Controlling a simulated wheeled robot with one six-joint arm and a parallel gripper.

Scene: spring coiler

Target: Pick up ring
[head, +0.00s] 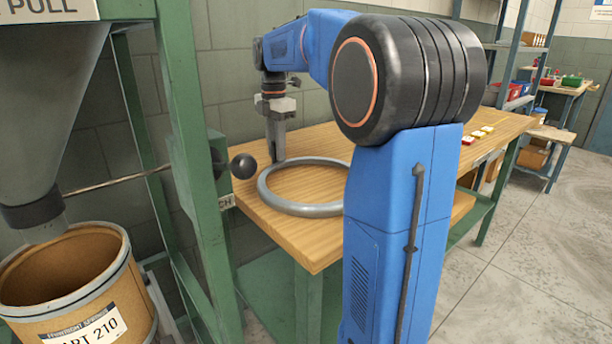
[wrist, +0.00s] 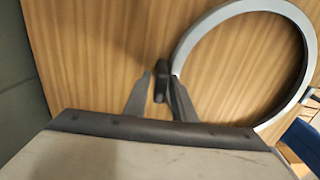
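The ring (head: 308,210) is a large grey hoop lying flat on the wooden table. In the wrist view the ring (wrist: 222,18) fills the upper right, with bare wood inside it. My gripper (head: 277,158) points straight down at the ring's far left edge in the head view. In the wrist view my gripper (wrist: 160,82) has its two fingers apart, with a small dark piece showing between the tips. The ring's left edge lies close by the right finger; whether they touch I cannot tell. My arm hides the ring's right side in the head view.
A black ball knob (head: 243,166) on a green frame (head: 205,200) stands close to the left of the table (head: 325,243). A cardboard drum (head: 75,285) is at lower left. Small red and yellow items (head: 475,134) lie at the table's far right.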

